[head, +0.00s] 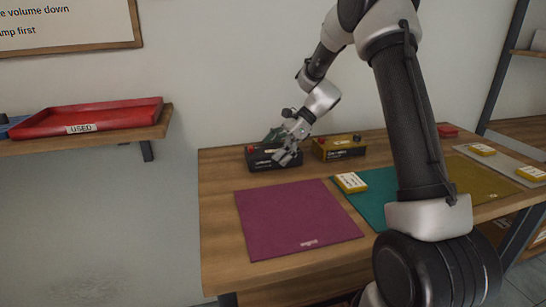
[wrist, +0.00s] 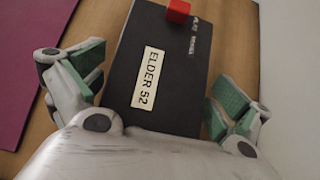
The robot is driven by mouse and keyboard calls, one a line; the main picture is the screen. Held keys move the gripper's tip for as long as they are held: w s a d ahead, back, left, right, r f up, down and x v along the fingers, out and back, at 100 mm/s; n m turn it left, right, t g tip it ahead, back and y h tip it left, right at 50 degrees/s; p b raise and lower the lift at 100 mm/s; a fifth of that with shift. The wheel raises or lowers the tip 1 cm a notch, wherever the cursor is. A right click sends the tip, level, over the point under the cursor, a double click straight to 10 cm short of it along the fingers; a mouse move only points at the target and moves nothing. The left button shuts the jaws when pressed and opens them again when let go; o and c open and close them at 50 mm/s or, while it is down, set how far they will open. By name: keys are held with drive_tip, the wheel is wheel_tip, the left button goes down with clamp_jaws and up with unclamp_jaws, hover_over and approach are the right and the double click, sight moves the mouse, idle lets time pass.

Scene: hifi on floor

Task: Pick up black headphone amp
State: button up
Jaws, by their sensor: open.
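The black headphone amp (head: 262,161) sits at the back left of the wooden table, next to the wall. In the wrist view the black headphone amp (wrist: 196,75) shows its top with a cream label reading "ELDER 52" and a red block at its far end. My gripper (head: 283,150) is over the amp in the head view and hides part of it. In the wrist view my gripper (wrist: 155,100) is open, with one green-padded finger on each side of the amp. I cannot tell whether either pad touches it.
A yellow-and-black box (head: 338,147) stands just right of the amp. A purple mat (head: 297,217) lies in front, with a teal mat (head: 372,207) to its right bearing a yellow-white box (head: 350,182). A red tray (head: 95,118) labelled "USED" sits on the left shelf.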

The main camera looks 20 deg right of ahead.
drive_tip(key=shift+a+f, duration=0.15)
drive_tip(key=shift+c, duration=0.4)
drive_tip(key=c, duration=1.6)
